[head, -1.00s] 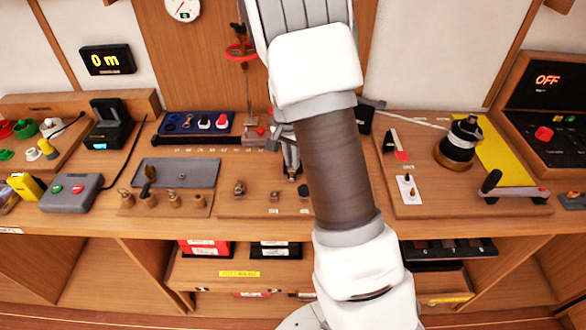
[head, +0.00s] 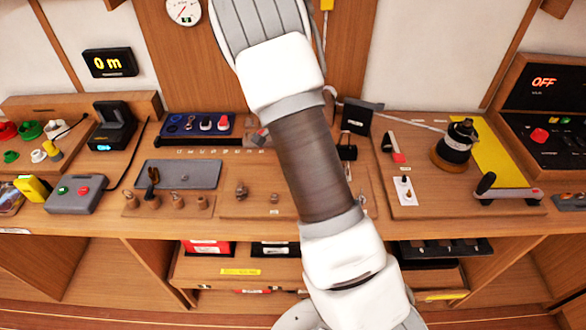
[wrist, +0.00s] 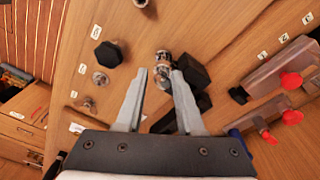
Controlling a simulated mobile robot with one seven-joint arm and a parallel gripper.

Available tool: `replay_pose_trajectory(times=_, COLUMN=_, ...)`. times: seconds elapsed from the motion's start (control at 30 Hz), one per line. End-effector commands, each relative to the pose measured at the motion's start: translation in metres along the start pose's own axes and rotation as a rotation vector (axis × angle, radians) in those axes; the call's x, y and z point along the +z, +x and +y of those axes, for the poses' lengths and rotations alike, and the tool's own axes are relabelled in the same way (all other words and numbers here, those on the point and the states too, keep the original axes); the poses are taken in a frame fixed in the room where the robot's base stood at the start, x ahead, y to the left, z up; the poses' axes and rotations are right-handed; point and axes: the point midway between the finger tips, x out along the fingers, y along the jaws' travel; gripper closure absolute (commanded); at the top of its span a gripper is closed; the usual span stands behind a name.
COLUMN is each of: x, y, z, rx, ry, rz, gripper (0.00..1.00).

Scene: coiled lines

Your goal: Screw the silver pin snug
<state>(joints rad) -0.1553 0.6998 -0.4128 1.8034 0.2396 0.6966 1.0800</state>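In the wrist view a shiny silver fitting (wrist: 162,70), which looks like the silver pin, stands on the wooden bench board. My gripper (wrist: 159,75) is open, its two pale fingers apart. The fitting shows between and just beyond the fingertips. I cannot tell whether either finger touches it, or how far the pin is screwed in. A black block (wrist: 192,72) lies right beside the fitting, partly behind the right finger. In the head view my arm hides the gripper and the fitting.
A dark hex knob (wrist: 108,53) and small silver fittings (wrist: 100,78) stand left of the fingers. Red-knobbed pieces (wrist: 290,81) are at the right. In the head view a grey tray (head: 205,174) lies left of my arm and a black winch (head: 458,140) stands right.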

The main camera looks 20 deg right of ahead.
Motion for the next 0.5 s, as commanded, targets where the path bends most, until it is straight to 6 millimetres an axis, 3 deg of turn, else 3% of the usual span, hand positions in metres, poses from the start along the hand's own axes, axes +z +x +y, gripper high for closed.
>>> replay_pose_trajectory(times=0.2, x=-0.0003, y=-0.0003, z=-0.0011, rx=-0.004, ry=-0.002, rz=0.001, gripper=0.54)
replay_pose_trajectory(times=0.4, x=0.0007, y=-0.001, z=-0.0022, rx=-0.007, ry=-0.005, rz=0.001, gripper=0.2)
replay_pose_trajectory(times=0.5, x=0.001, y=-0.0012, z=-0.0025, rx=-0.007, ry=-0.005, rz=0.0, gripper=0.19)
